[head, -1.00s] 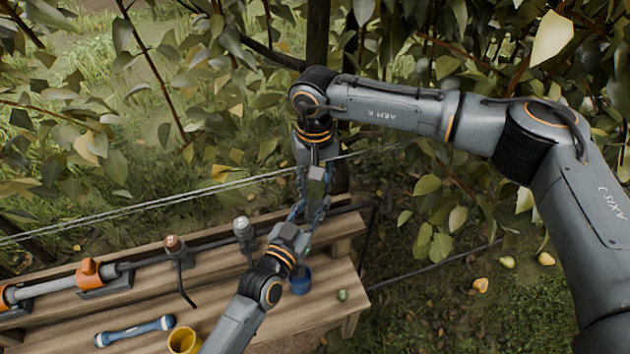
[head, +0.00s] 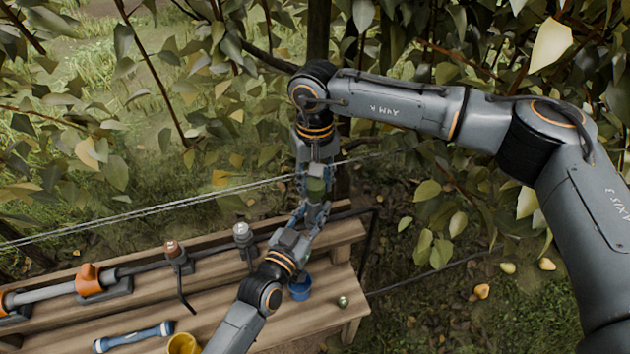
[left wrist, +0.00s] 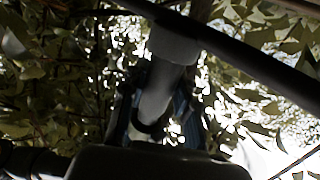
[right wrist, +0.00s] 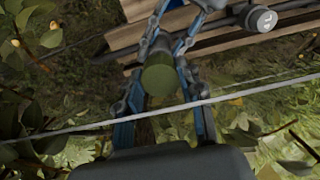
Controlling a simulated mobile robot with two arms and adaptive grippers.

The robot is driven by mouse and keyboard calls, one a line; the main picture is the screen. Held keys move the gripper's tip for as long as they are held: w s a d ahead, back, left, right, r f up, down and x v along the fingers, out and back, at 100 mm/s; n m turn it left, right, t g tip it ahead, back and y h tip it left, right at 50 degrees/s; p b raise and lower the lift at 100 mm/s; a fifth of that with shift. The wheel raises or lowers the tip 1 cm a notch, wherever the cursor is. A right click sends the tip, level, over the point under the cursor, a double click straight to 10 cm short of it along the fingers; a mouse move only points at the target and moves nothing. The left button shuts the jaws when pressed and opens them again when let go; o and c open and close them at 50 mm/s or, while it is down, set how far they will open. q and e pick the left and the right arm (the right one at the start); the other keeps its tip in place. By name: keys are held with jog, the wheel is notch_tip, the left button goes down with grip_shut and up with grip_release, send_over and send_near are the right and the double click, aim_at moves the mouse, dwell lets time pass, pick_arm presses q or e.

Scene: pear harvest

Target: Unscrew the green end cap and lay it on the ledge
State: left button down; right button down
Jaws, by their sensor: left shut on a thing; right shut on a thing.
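The green end cap (head: 316,186) is between the fingers of my right gripper (head: 315,180), above the wooden ledge (head: 330,312). In the right wrist view the green cap (right wrist: 160,78) sits between both blue-grey fingers. My left gripper (head: 317,213) comes up from below and is shut on a grey tube piece (left wrist: 160,90), which shows best in the left wrist view. Its fingers are just below the cap. The fingers and shadow hide where tube and cap meet, so I cannot tell whether they are still joined.
A grey pipe (head: 45,294) with an orange fitting (head: 88,279) runs along the ledge. A blue-ended tool (head: 132,337), yellow cup (head: 183,344), blue cup (head: 300,287) and small green round thing (head: 343,301) stand or lie on it. Wires cross behind; leaves surround the arms.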

aim_at(315, 183)
jog(key=shift+r, duration=2)
pick_arm(q)
jog(key=c, duration=0.9)
grip_release()
jog(key=shift+s, duration=0.1)
